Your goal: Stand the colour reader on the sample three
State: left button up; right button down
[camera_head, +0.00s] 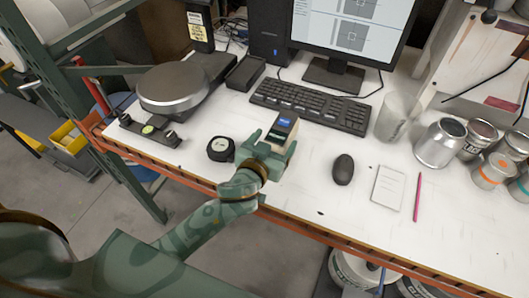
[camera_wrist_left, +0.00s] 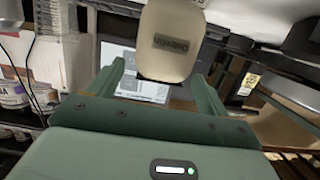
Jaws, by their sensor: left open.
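The colour reader (camera_head: 286,126) looks like a small upright device with a dark top, a blue screen and a pale body, over the white bench near its front edge. My left gripper (camera_head: 274,146) is open, its fingers on either side of the reader's lower part. In the left wrist view the reader's beige, labelled body (camera_wrist_left: 170,42) shows between and beyond the open fingers (camera_wrist_left: 160,85), with a gap at the left finger. The gripper hides the reader's base, so I cannot tell whether it touches the bench. No sample marked three is readable. My right gripper is not in view.
A black mouse (camera_head: 343,169), a white card (camera_head: 388,189) and a pink pencil (camera_head: 418,197) lie to the right. A round black item (camera_head: 220,149) is left of the gripper. The keyboard (camera_head: 312,106) is behind; several tins (camera_head: 440,143) stand at right.

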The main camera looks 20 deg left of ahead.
pick_arm(q)
jog(key=s+r, duration=0.1)
jog(key=s, duration=0.7)
jog(key=shift+a+r, duration=0.15)
jog(key=shift+r, duration=0.2)
